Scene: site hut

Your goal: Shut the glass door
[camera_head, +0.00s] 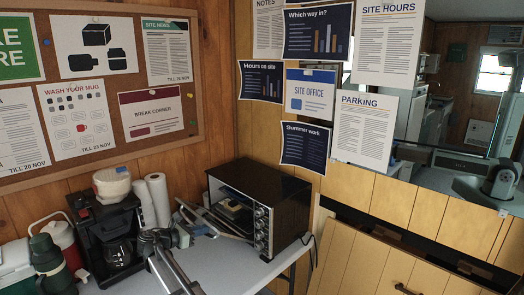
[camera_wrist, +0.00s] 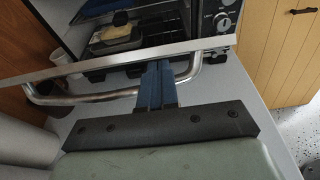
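The black toaster oven (camera_head: 275,195) stands on the grey table, and its front faces left. Its glass door (camera_head: 228,228) is folded down and open; the oven interior shows. In the wrist view the metal door edge (camera_wrist: 120,56) runs across, with the curved metal door handle (camera_wrist: 85,97) below it. My gripper (camera_head: 180,236) is at the door's outer end. In the wrist view my gripper's blue fingers (camera_wrist: 157,85) are together and lie across the handle near the door edge. Whether they touch it I cannot tell.
A food-like item (camera_wrist: 118,38) sits on a rack inside the oven. A coffee machine (camera_head: 108,232), paper rolls (camera_head: 158,195), a green flask (camera_head: 50,262) and a red jug (camera_head: 68,240) stand left of my gripper. The table front (camera_head: 225,265) is clear.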

